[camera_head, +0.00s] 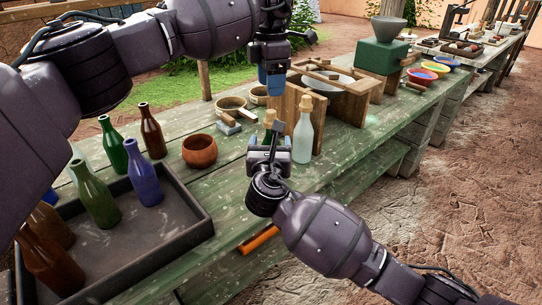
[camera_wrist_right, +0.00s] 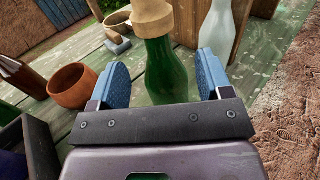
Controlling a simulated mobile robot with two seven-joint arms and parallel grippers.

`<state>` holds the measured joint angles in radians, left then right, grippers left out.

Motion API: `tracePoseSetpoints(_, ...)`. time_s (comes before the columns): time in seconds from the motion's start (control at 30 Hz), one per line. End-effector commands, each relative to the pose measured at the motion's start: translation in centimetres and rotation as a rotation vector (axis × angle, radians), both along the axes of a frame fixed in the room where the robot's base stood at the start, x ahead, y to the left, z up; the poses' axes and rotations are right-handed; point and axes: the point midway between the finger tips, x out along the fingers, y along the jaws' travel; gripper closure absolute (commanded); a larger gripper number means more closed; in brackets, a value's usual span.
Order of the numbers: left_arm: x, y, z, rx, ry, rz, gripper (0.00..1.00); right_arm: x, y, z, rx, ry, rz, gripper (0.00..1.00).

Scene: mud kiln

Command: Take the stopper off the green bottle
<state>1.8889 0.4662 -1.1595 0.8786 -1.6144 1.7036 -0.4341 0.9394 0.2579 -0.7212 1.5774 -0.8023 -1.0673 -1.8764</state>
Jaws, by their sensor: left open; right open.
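The green bottle (camera_wrist_right: 166,72) stands upright on the table with its pale wooden stopper (camera_wrist_right: 152,16) in its neck. In the head view, the stopper (camera_head: 270,117) shows above my right gripper, which hides most of the bottle. My right gripper (camera_wrist_right: 160,85) is open, with one blue finger on each side of the bottle's body; I cannot tell if either touches. My left gripper (camera_head: 275,82) hangs above the stopper with its blue fingers pointing down, apart from it. The gap between its fingers is hard to see.
A clear stoppered bottle (camera_head: 303,135) stands close on the right, by a wooden stand (camera_head: 345,103). A clay bowl (camera_head: 199,151) and brush (camera_head: 229,122) are left. A dark tray (camera_head: 196,222) with several bottles is at the front left. The table's front edge (camera_head: 355,165) is near.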

Motion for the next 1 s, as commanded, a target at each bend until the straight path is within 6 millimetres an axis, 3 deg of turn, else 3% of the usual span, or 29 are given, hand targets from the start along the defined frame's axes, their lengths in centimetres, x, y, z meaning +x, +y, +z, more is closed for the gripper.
tracePoseSetpoints(0.3,0.0,0.0,0.0,0.000,0.000,0.000,0.43,3.6,-0.1,0.0,-0.001,0.000,0.000,0.28)
tracePoseSetpoints(0.7,0.0,0.0,0.0,0.000,0.000,0.000,0.43,4.2,-0.1,0.0,0.001,0.000,0.001,0.28)
tracePoseSetpoints(0.77,0.0,0.0,0.0,0.000,0.000,0.000,0.43,4.2,-0.1,0.0,0.001,0.000,0.001,0.34)
tracePoseSetpoints(1.0,0.0,0.0,0.0,0.000,0.000,0.000,0.43,4.2,-0.1,0.0,0.001,0.000,0.001,0.71)
